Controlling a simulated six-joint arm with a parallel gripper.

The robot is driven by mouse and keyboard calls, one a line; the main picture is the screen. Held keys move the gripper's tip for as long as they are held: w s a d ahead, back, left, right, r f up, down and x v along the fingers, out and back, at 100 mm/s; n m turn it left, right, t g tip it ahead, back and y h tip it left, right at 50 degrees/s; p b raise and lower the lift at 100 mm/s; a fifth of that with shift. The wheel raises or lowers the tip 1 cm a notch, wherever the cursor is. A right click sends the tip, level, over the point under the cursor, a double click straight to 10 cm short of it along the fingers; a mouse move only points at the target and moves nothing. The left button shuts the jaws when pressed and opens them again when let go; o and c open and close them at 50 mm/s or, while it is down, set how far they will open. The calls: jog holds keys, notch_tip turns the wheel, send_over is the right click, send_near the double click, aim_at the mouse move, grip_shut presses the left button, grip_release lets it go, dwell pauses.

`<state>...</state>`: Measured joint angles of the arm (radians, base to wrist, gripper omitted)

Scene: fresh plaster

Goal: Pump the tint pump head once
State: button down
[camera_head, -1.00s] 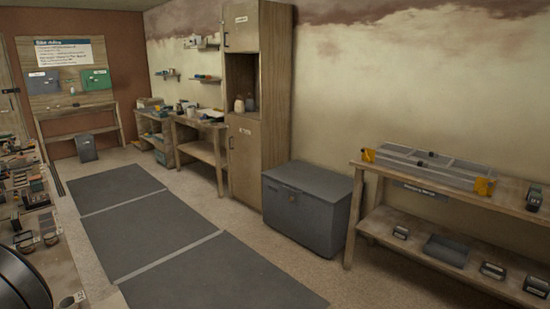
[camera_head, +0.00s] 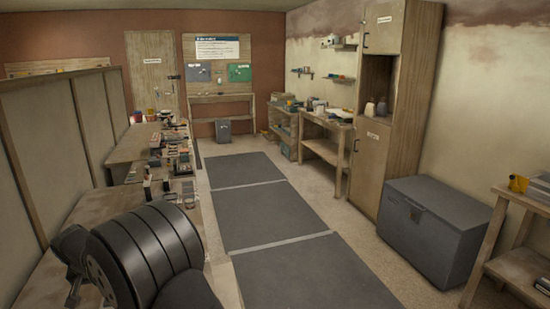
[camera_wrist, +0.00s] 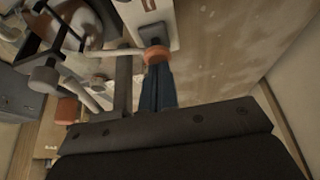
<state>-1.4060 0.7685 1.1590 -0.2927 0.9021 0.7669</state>
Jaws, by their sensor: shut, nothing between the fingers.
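My gripper (camera_wrist: 157,70) is shut and empty in the wrist view, with its dark blue-grey fingers side by side. An orange round piece (camera_wrist: 157,54) lies at the fingertips, in front of a white body (camera_wrist: 148,22) with a dark square patch; I cannot tell whether the fingers touch it. A grey knob-ended part (camera_wrist: 43,80) and an orange cylinder (camera_wrist: 68,110) are to the left. I cannot tell which of these, if any, is the tint pump head. In the head view the gripper is not visible, and no pump can be made out.
A long workbench (camera_head: 95,205) on the left holds several small items, with a panel (camera_head: 65,140) behind it. Grey floor mats (camera_head: 262,215) lie in the clear aisle. A grey chest (camera_head: 432,228), a tall cabinet (camera_head: 385,165) and a shelf bench (camera_head: 520,270) stand at right.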

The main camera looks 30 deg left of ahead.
jog(key=shift+f, duration=0.1)
dwell(0.3)
jog(key=shift+r, duration=1.25)
jog(key=shift+r, duration=3)
jog(key=shift+f, duration=0.1)
jog(key=shift+f, duration=3.4)
jog(key=c, duration=2.1)
grip_release()
